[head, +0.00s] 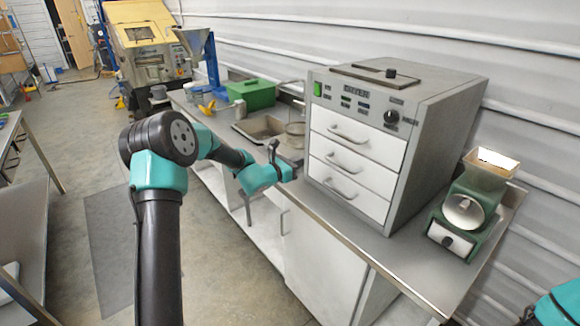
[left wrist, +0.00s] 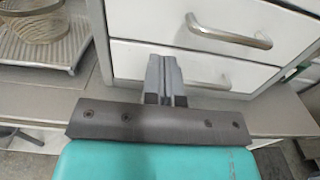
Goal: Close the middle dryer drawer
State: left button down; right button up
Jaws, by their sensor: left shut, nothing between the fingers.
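The grey dryer (head: 440,130) stands on the counter with three white drawers stacked in its front. The middle drawer (head: 378,178) has a curved metal handle, and its front looks about in line with the others; I cannot tell if a small gap remains. In the left wrist view two drawer fronts show, the upper one seemingly the middle drawer (left wrist: 160,22), with its handle in sight. My left gripper (left wrist: 165,68) is shut and empty, before the lower front. In the head view it is left of the dryer, its fingertips hard to make out. My right gripper is out of view.
A green hopper device (head: 465,215) stands on the counter right of the dryer. The counter's front edge (head: 345,240) runs below the drawers.

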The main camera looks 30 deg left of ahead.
pick_arm(q)
jog(key=shift+v, duration=1.65)
jog(key=s+d+f+m+g+h, duration=0.1)
jog(key=s+d+f+m+g, duration=0.2)
jog(key=f, duration=0.4)
jog(key=s+d+f+m+g, duration=0.2)
jog(key=s+d+f+g, duration=0.15)
jog(key=s+f, duration=0.2)
jog(key=s+d+f+m+g+y, duration=0.2)
jog(key=s+d+f+m+g, duration=0.1)
jog(key=s+f+m, duration=0.8)
jog(key=s+d+f+m+g+y, duration=0.2)
jog(key=s+d+f+m+g, duration=0.2)
jog(key=s+f+m, duration=0.6)
jog(key=s+m+g, duration=0.2)
jog(key=s+m, duration=0.1)
jog(key=s, duration=0.3)
jog(key=shift+d+f+y, duration=0.25)
jog(key=shift+f+y, duration=0.15)
